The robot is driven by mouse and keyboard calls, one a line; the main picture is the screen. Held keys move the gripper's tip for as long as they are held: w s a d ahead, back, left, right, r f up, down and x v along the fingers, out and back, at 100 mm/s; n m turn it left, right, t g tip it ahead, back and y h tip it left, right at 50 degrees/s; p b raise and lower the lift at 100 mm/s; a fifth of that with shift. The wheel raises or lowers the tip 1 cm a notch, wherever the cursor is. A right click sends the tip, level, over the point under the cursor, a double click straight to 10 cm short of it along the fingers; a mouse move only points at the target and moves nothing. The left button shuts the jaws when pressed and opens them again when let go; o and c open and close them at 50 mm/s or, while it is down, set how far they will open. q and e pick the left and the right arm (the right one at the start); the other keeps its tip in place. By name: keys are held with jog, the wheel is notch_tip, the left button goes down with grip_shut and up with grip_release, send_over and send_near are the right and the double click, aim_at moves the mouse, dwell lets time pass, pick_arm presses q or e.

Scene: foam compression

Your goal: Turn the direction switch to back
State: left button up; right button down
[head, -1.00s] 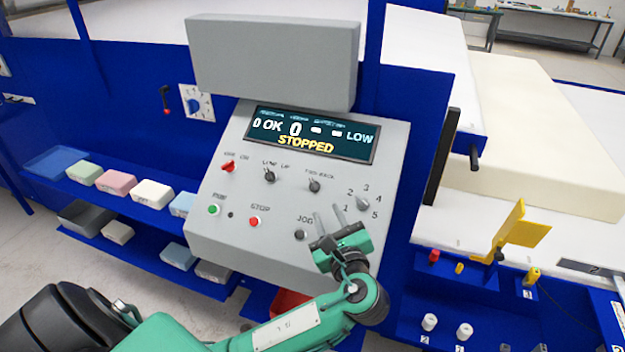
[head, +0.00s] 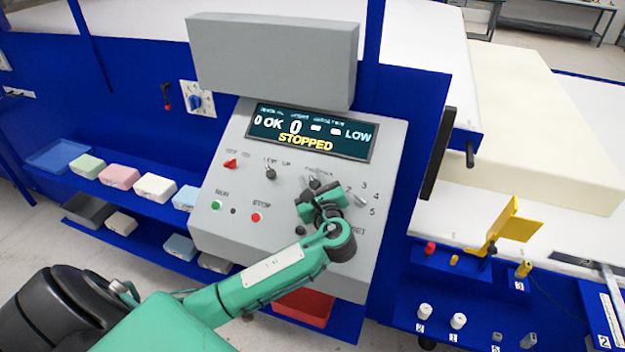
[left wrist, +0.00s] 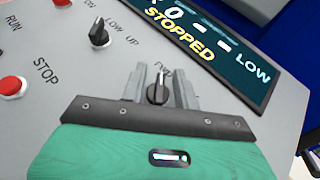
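The direction switch (head: 315,183) is a small dark knob on the sloped grey control panel (head: 232,243), below the display. It also shows in the left wrist view (left wrist: 157,93), under a label partly hidden by my fingers. My left gripper (head: 312,192) is at this knob. In the left wrist view its two grey fingers (left wrist: 160,88) stand apart on either side of the knob, with small gaps visible. The knob's light mark points roughly up in that view; which label it points at is hard to tell. My right gripper is not in view.
The display (head: 310,134) reads STOPPED and LOW. A similar dark knob (head: 270,173), a red switch (head: 231,164), a green button (head: 216,205) and a red stop button (head: 256,217) are to the left. A numbered selector (head: 361,200) is close on the right.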

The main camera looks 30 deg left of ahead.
pick_arm(q)
jog(key=c, duration=0.6)
jog(key=shift+d, duration=0.1)
grip_shut()
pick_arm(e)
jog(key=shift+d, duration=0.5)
